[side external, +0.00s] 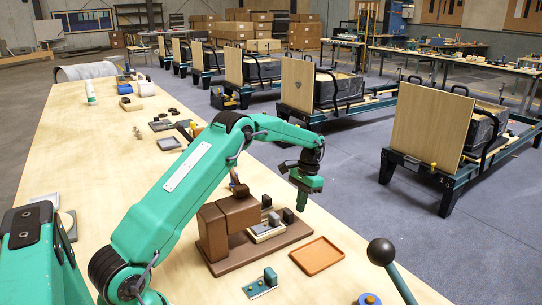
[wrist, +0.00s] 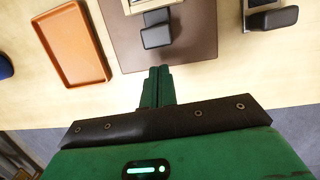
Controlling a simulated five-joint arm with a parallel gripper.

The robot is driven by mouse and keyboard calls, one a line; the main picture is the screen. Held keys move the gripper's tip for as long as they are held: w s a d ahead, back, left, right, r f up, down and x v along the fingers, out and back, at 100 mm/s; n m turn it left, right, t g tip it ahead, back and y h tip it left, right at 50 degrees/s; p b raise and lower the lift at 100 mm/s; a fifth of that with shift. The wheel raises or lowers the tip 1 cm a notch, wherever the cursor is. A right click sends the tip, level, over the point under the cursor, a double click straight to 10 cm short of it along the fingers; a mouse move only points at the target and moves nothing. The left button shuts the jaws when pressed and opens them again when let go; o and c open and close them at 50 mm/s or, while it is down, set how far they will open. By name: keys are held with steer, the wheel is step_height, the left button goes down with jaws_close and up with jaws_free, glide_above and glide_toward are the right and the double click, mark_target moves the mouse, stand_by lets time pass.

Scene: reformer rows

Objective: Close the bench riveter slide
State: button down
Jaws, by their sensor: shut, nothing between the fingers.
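The bench riveter (side external: 228,222) is a brown blocky body on a flat brown base plate, in the middle of the side view. A pale slide (side external: 264,234) with dark grey blocks sits on the plate, to the right of the body. In the wrist view the slide (wrist: 152,6) shows at the top edge, with a dark handle (wrist: 156,36) pointing toward my fingers. My gripper (side external: 303,206) is shut and empty, above the plate's edge. In the wrist view my gripper (wrist: 158,70) is in line with the handle, with a visible gap. How far the slide is out I cannot tell.
An orange tray (side external: 318,257) lies in front of the riveter; a small green-and-grey fixture (side external: 262,283) is near it. A black-knobbed lever (side external: 382,252) stands at the front right. Another dark-handled piece (wrist: 274,18) is at the wrist view's upper right.

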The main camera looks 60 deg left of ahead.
mark_target(290, 211)
steer(key=shift+s, duration=0.7)
steer(key=shift+s, duration=0.1)
steer(key=shift+s, duration=3.3)
steer(key=shift+w, duration=0.15)
steer(key=shift+w, duration=1.3)
steer(key=shift+w+r, duration=0.35)
steer(key=shift+w, duration=0.35)
steer(key=v, duration=0.9)
steer(key=shift+w+d+r, duration=0.15)
steer(key=shift+d, duration=0.15)
